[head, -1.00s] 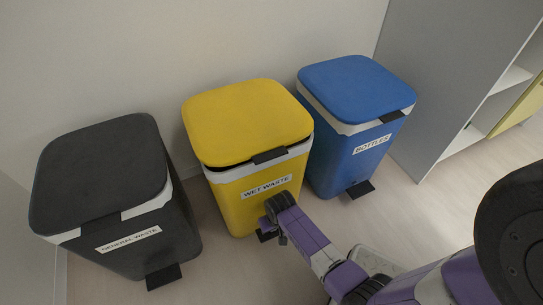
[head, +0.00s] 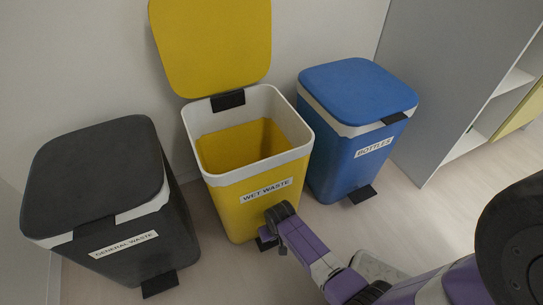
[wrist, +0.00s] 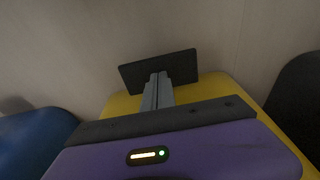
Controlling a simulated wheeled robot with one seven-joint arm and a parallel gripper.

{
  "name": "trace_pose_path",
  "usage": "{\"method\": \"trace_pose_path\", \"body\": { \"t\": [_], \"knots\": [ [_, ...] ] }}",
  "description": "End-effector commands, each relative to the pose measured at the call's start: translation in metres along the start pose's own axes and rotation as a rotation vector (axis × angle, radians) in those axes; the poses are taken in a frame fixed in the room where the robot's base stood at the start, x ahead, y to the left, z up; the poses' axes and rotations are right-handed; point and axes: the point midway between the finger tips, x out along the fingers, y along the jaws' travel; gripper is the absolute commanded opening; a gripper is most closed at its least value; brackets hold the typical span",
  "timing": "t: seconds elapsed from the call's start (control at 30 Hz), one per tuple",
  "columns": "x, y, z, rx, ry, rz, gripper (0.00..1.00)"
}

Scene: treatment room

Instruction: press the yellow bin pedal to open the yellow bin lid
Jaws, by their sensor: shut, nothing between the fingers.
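The yellow bin (head: 232,212), labelled WET WASTE, stands between two other bins. Its yellow lid (head: 212,45) is raised upright at the back, and the white-rimmed inside shows, with no contents visible. Its dark pedal (head: 262,245) is at the front foot, partly covered by my arm in the head view. My gripper (wrist: 158,78) is shut and empty, with its grey fingers against the dark pedal (wrist: 180,67) in the wrist view. The yellow body (wrist: 215,85) shows behind my gripper there.
A dark grey bin (head: 175,225), labelled GENERAL WASTE, stands at left with its lid down. A blue bin (head: 345,160), labelled BOTTLES, stands at right, also closed. A grey cabinet (head: 440,80) is further right. The floor in front of the blue bin is clear.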

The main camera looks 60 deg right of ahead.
Motion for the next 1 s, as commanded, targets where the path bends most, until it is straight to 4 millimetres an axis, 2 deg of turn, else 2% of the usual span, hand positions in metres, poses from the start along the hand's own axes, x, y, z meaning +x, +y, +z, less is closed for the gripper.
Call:
{"method": "trace_pose_path", "body": {
  "t": [0.17,0.9,1.0],
  "knots": [
    [-0.01,-0.001,-0.001,-0.001,-0.003,-0.001,0.0],
    [-0.087,-0.001,-0.017,-0.001,-0.002,-0.001,0.0],
    [-0.09,-0.001,-0.018,-0.001,-0.002,-0.001,0.0]
  ]
}}
